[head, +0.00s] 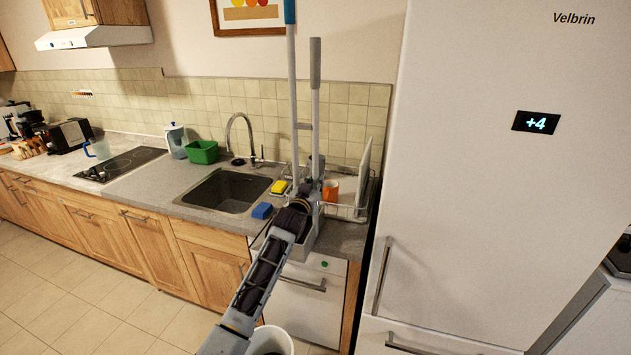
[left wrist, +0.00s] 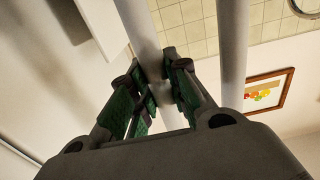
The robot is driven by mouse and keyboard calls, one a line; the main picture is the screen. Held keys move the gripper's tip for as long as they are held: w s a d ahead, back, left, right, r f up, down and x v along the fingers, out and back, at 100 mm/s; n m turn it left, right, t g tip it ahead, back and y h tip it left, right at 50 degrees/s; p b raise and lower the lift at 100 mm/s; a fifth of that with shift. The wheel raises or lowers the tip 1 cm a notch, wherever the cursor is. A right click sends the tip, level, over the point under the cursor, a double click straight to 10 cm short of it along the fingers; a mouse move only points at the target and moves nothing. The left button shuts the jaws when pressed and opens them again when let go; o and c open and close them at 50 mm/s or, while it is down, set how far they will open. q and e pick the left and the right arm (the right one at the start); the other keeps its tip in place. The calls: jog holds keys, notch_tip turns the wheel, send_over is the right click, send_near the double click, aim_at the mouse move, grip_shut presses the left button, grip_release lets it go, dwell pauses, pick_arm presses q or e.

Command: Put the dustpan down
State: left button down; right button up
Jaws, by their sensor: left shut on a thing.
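The long-handled dustpan has a grey grip (head: 315,62) at the top and a grey pan (head: 304,244) low down. It is upright in front of the counter's right end in the head view. My left gripper (head: 300,204) is shut on its pole. In the left wrist view, the green-padded fingers (left wrist: 162,88) close around a pale pole (left wrist: 141,32). A second pole with a blue grip (head: 290,12) stands close beside it; its lower end is hidden. Whether the pan touches anything below is hard to tell. My right gripper is not in view.
The counter (head: 190,196) holds a sink (head: 226,190), a blue sponge (head: 262,211) and a dish rack (head: 345,212) with an orange mug (head: 330,190). A white fridge (head: 480,170) stands at right. A white round container (head: 285,334) is below my arm. Floor (head: 80,290) at left is clear.

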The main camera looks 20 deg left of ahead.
pick_arm(q)
jog(key=shift+r, duration=0.25)
jog(key=c, duration=1.8)
grip_release()
jog(key=shift+f, duration=0.3)
jog(key=o, duration=0.4)
jog(key=shift+s, duration=0.1)
jog(key=shift+o, duration=0.2)
jog(key=shift+r, duration=0.15)
jog(key=shift+s, duration=0.8)
jog(key=s+b, duration=0.2)
jog(key=s, duration=0.8)
jog(key=shift+s+a, duration=0.15)
jog(key=shift+a, duration=0.05)
